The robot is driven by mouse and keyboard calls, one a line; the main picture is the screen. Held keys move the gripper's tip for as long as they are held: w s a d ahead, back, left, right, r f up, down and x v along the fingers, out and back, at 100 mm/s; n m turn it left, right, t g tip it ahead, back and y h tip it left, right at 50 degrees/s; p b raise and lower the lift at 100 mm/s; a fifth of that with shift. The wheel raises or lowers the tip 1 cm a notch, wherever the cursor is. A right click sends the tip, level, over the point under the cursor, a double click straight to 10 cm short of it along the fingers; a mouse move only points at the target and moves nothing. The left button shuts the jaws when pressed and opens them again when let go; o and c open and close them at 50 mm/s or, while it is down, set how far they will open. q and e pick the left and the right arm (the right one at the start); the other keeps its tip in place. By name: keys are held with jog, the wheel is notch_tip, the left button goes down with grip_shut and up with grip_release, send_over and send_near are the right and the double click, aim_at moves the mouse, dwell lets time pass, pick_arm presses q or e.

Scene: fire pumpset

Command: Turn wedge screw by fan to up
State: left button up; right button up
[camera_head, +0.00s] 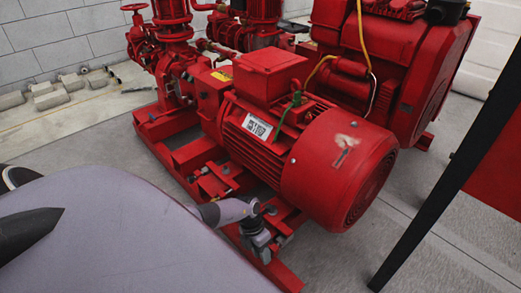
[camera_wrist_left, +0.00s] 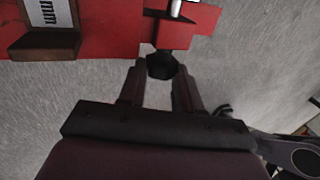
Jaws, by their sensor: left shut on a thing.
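The wedge screw by the fan shows in the left wrist view as a dark hexagonal head (camera_wrist_left: 162,66) at the edge of a red bracket. My left gripper (camera_wrist_left: 161,78) is shut on it, with one finger on each side of the head. In the head view my left gripper (camera_head: 262,240) is low beside the red base frame, near the fan end of the motor (camera_head: 335,170). The screw is hard to make out there behind the gripper. My right gripper is not in view.
The red motor and its base frame (camera_head: 275,270) stand close beside my left arm. A red engine (camera_head: 395,75) stands behind on the right. A dark slanted post (camera_head: 440,190) crosses the right side. Grey floor (camera_head: 335,265) is clear in front of the motor.

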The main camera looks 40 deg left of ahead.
pick_arm(q)
jog(key=shift+d+r+y+p, duration=0.25)
jog(key=shift+r+y+p, duration=0.05)
jog(key=shift+y+p, duration=0.85)
jog(key=shift+d+f+y+p, duration=0.1)
jog(key=shift+d+y+p, duration=0.1)
jog(key=shift+y+p, duration=0.7)
jog(key=shift+t+y, duration=0.3)
jog(key=shift+y, duration=0.15)
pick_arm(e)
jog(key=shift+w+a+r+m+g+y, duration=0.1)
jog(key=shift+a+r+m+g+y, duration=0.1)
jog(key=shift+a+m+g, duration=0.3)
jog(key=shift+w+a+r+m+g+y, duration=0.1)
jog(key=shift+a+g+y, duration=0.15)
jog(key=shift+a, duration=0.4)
pick_arm(q)
jog(key=shift+f, duration=0.1)
jog(key=o, duration=1)
jog(key=shift+o, duration=0.2)
